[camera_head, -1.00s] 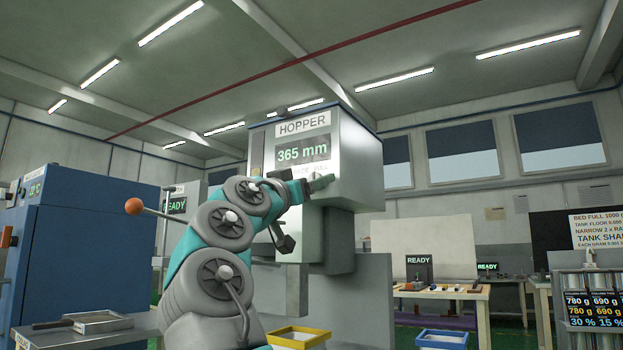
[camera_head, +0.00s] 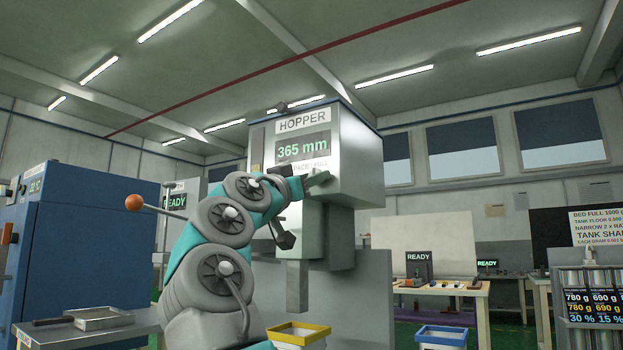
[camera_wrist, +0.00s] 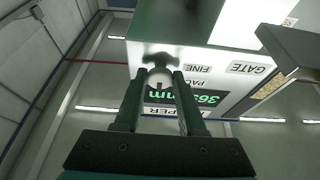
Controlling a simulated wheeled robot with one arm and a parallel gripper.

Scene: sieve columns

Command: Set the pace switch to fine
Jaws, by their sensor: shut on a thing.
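The hopper (camera_head: 350,150) is a tall grey box with a display reading 365 mm; a line of pace lettering below it looks like "FULL" at its right end, but is small. My gripper (camera_head: 316,179) is at the lower front of the hopper. The fingers hide the other labels, and the switch's exact setting cannot be told.
A "GATE" label (camera_wrist: 250,68) and a grey block (camera_wrist: 292,50) lie beside the switch in the wrist view. A yellow-rimmed bin (camera_head: 298,328) stands below the hopper. A blue cabinet (camera_head: 80,240) is at the left. A table (camera_head: 445,292) stands at the right rear.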

